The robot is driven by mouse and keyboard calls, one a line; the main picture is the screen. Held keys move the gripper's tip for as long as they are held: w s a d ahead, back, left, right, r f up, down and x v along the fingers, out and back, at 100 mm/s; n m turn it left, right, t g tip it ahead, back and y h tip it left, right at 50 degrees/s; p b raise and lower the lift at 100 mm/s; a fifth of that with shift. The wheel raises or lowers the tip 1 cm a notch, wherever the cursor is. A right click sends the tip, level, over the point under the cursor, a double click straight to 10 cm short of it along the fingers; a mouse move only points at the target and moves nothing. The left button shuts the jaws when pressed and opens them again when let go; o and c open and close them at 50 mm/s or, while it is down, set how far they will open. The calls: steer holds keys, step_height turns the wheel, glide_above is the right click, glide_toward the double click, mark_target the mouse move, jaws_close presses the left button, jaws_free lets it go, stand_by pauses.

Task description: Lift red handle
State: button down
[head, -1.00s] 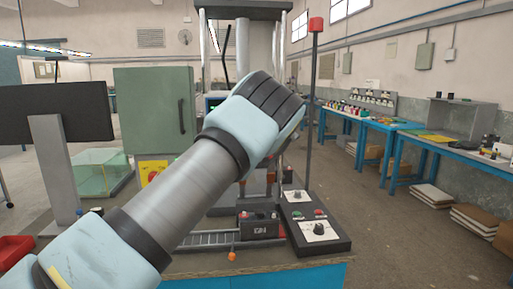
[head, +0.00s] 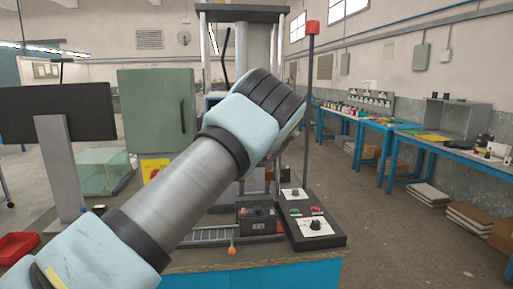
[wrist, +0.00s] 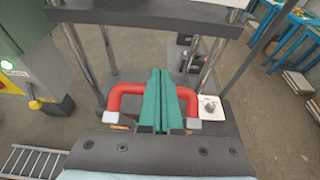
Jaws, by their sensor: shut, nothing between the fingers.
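The red handle (wrist: 121,95) is a U-shaped bar in the wrist view, with its two ends turned towards me. My gripper (wrist: 160,72) has two teal fingers pressed together, empty. They cross in front of the middle of the handle and hide that part. Red shows on both sides of the fingers. I cannot tell whether the fingers touch the bar. In the head view my arm hides the gripper and most of the handle.
A press frame with steel posts (wrist: 210,65) surrounds the handle. A control box (head: 311,222) and a black battery (head: 257,218) sit on the bench beside a roller track (head: 205,236). A red-capped pole (head: 309,90) rises at right. A green cabinet (head: 155,112) stands left.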

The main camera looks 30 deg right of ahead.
steer(key=s+a+r, duration=0.2)
steer(key=s+r, duration=0.2)
steer(key=r, duration=0.4)
steer(key=shift+s+r, duration=0.35)
steer(key=shift+s, duration=0.05)
